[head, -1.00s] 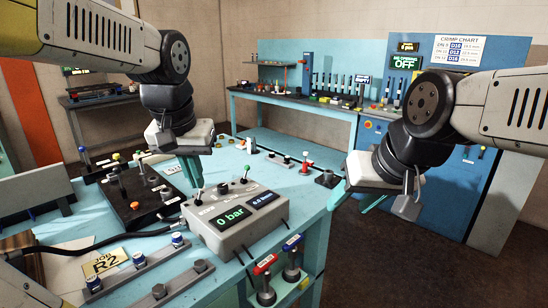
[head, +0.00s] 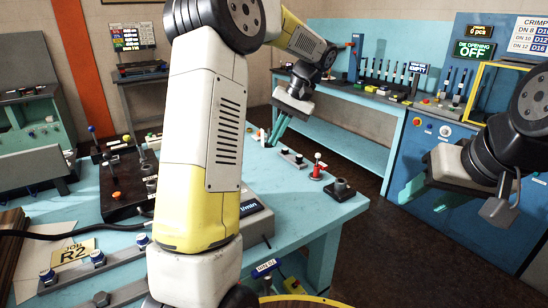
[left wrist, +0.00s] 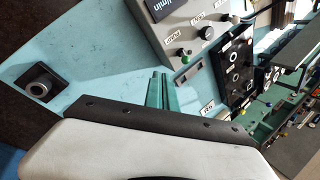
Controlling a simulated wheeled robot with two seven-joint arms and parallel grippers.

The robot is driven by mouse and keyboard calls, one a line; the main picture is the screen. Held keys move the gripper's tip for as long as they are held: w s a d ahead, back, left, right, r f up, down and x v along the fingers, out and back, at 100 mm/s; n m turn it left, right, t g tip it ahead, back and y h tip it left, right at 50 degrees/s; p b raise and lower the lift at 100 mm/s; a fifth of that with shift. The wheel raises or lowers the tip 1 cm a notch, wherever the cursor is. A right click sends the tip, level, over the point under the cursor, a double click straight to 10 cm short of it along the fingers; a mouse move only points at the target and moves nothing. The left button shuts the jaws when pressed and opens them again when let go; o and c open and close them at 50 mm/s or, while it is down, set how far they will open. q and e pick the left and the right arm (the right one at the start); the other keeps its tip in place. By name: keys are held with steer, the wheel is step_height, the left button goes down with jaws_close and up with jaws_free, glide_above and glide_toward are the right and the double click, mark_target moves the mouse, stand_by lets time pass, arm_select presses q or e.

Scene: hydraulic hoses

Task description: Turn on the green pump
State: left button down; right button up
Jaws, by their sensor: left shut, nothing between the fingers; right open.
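The grey pump box (head: 257,222) is mostly hidden behind my left arm in the head view; only its right end and part of its display show. The left wrist view shows the box (left wrist: 188,38) with labels, a dark knob and a small green-tipped lever (left wrist: 185,58) on its edge. My left gripper (head: 273,138) is shut and empty over the far part of the blue table. In the left wrist view its green fingers (left wrist: 161,88) are together, a little apart from the green tip in the picture. My right gripper (head: 411,192) is open and empty, off the table's right side.
A black panel with coloured levers (head: 122,185) lies left of my arm. Blue-capped fittings (head: 97,257) stand in front. A blue machine (head: 432,140) stands at right.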

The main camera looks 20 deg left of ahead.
arm_select(q)
steer(key=shift+f, duration=0.1)
steer(key=s+a+f, duration=0.2)
steer(key=a+f, duration=0.5)
steer(key=f, duration=0.1)
steer(key=shift+s+a+f, duration=0.2)
steer(key=shift+s+a, duration=0.05)
steer(key=shift+a, duration=0.15)
